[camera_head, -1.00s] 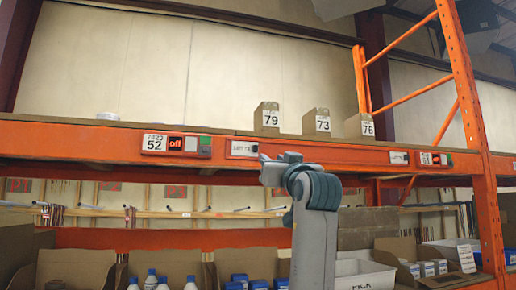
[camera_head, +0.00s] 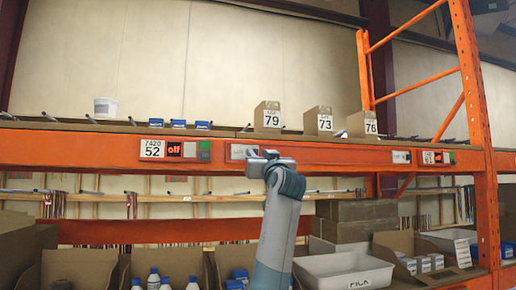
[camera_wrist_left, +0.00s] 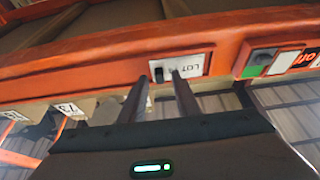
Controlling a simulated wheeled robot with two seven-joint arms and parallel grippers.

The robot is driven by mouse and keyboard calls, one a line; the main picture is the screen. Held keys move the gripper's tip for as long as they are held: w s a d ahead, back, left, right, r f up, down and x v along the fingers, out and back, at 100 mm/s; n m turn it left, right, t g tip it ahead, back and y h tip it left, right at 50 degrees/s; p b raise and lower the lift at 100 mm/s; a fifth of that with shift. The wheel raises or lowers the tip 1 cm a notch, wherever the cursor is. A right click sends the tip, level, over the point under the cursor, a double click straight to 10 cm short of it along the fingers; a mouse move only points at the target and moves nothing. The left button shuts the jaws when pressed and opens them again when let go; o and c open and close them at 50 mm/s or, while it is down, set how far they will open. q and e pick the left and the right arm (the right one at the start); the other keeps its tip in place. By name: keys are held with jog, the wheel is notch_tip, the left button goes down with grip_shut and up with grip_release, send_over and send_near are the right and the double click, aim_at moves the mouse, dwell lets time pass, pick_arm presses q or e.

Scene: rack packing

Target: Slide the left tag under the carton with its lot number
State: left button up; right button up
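The left tag (camera_head: 240,152) is a white plate on the orange beam's front, partly hidden by my left gripper (camera_head: 262,158). The left wrist view shows the tag (camera_wrist_left: 196,66) upside down; it begins with LOT, and its number is not readable. In that view my left gripper (camera_wrist_left: 161,77) is open. Its fingertips are apart at the tag's end, with a small dark piece between them; contact is unclear. On the shelf above stand the cartons marked 79 (camera_head: 268,116), 73 (camera_head: 318,121) and 76 (camera_head: 362,124). My right gripper is out of view.
A label with a lit off display (camera_head: 175,149) is left of the tag, and a second tag (camera_head: 401,157) is far right. Bins and bottles fill the level below.

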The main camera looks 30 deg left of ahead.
pick_arm(q)
jog(key=shift+w+a+r, duration=0.1)
jog(key=shift+w+a, duration=0.1)
jog(key=shift+w, duration=0.05)
grip_shut()
